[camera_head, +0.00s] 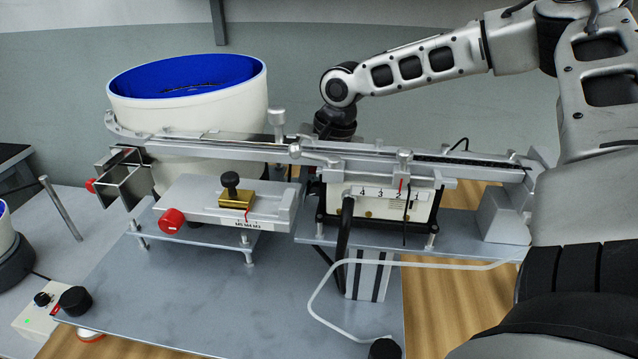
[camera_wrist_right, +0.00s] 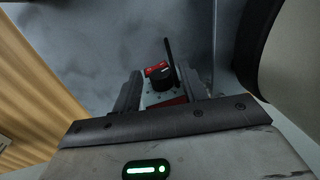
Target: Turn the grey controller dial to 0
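A black dial (camera_wrist_right: 164,80) with a white pointer line and red markings beside it shows in the right wrist view, on a small light-coloured box. I cannot read its number. My right gripper (camera_wrist_right: 158,88) is open, with one finger on each side of the dial in the picture. No contact is visible, and the dial seems near or just beyond the fingertips. In the head view my right wrist (camera_head: 335,122) hangs behind the metal rail; its fingers and this dial are hidden there. My left gripper is not in view.
The long rail (camera_head: 400,165) and white bowl feeder (camera_head: 190,125) stand in front of and beside my right wrist. A white box (camera_head: 38,318) with a black knob and green light sits at the lower left. The front of the metal plate (camera_head: 230,300) is mostly clear.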

